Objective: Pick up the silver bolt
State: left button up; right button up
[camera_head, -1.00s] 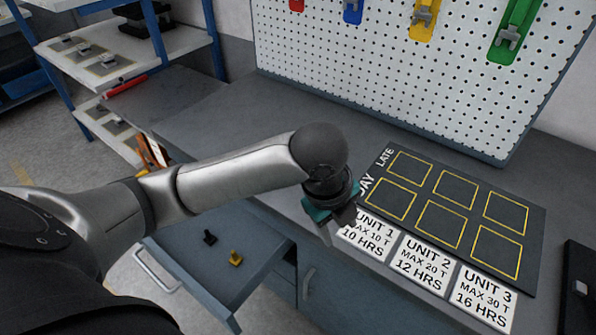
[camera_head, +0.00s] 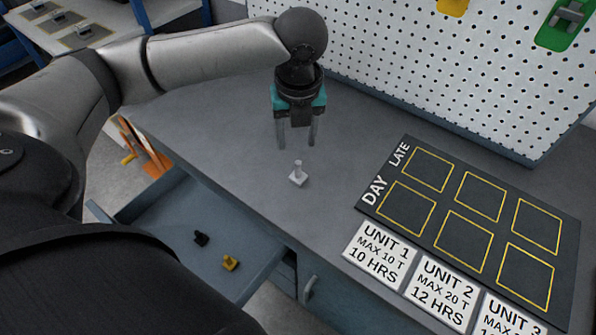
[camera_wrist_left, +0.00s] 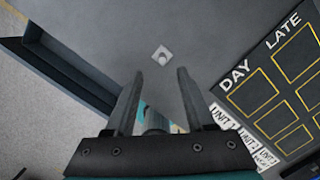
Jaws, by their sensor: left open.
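The silver bolt (camera_head: 298,174) stands upright on its square base on the grey worktop. It also shows in the left wrist view (camera_wrist_left: 162,55), seen from above, ahead of the fingertips. My left gripper (camera_head: 296,143) is open and empty. It hangs above the worktop, above and behind the bolt in the head view, with its fingers pointing down and apart from the bolt. In the left wrist view its two fingers (camera_wrist_left: 160,72) are spread with the bolt beyond them. My right gripper is not in view.
An open drawer (camera_head: 160,222) below the front edge holds a black piece (camera_head: 201,238) and a yellow piece (camera_head: 230,263). A dark board (camera_head: 487,192) with yellow squares and white unit cards (camera_head: 380,254) lie to the right. A pegboard (camera_head: 420,75) stands behind.

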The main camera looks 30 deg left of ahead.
aim_at(298, 164)
pick_arm(q)
jog(key=f, duration=0.3)
jog(key=f+b, duration=0.1)
jog(key=shift+w+a+f, duration=0.2)
jog(key=shift+w+f, duration=0.05)
jog(key=shift+f, duration=0.75)
notch_tip(298, 164, down, 4)
jog(key=shift+w+d+r+b, duration=0.1)
jog(key=shift+w+d+b, duration=0.05)
jog(key=shift+b, duration=0.8)
jog(key=shift+w+f, duration=0.1)
jog(key=shift+f, duration=0.3)
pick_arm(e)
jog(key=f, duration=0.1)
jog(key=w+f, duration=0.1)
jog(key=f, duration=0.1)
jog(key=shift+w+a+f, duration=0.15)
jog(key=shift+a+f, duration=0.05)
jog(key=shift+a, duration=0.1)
pick_arm(q)
jog(key=shift+r, duration=0.1)
jog(key=shift+c, duration=0.2)
grip_shut()
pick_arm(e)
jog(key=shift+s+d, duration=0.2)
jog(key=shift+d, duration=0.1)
